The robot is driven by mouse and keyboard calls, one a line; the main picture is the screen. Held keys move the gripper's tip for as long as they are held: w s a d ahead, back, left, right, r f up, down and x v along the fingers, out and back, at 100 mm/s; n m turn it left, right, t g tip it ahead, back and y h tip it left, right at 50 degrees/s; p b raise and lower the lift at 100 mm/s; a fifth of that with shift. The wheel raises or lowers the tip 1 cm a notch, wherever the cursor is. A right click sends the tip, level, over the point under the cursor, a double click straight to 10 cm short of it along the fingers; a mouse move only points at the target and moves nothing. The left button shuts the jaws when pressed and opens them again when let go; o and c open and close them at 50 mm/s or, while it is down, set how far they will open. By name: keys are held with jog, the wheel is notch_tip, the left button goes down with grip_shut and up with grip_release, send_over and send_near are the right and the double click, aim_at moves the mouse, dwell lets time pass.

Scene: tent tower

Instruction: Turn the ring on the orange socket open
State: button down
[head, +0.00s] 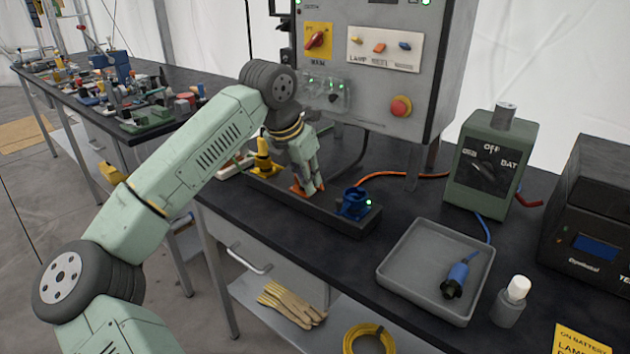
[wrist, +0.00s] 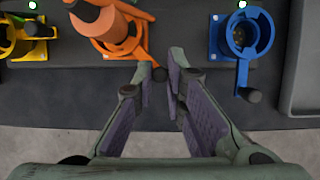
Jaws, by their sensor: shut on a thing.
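The orange socket (wrist: 118,38) stands at the top middle of the wrist view, with an orange plug (wrist: 92,14) in or over it. A short orange lever from its ring ends in a dark knob (wrist: 159,74). My gripper (wrist: 161,68) is shut on this knob, with a purple-padded finger on either side. In the head view my gripper (head: 312,188) comes down from above and hides most of the orange socket (head: 296,190).
On the same dark rail, the yellow socket (head: 263,160) is left and the blue socket (head: 353,204) right, its lever pointing forward in the wrist view. A grey tray (head: 412,285) holds a blue plug (head: 457,277). The control box (head: 375,90) stands behind.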

jog(key=shift+w+a+m+g+h+p, duration=0.3)
jog(key=shift+a+m+g+p, duration=0.35)
jog(key=shift+m, duration=0.85)
jog(key=shift+w+a+m+g+h+p, duration=0.2)
jog(key=shift+a+m+g+h+p, duration=0.15)
jog(key=shift+a+m+p, duration=0.9)
jog(key=shift+w+a+m+g+h+p, duration=0.25)
jog(key=shift+a+m+g+p, duration=0.3)
jog(key=shift+m, duration=1.2)
jog(key=c, duration=1.6)
grip_release()
jog(key=shift+c, duration=0.2)
jog(key=v, duration=1.2)
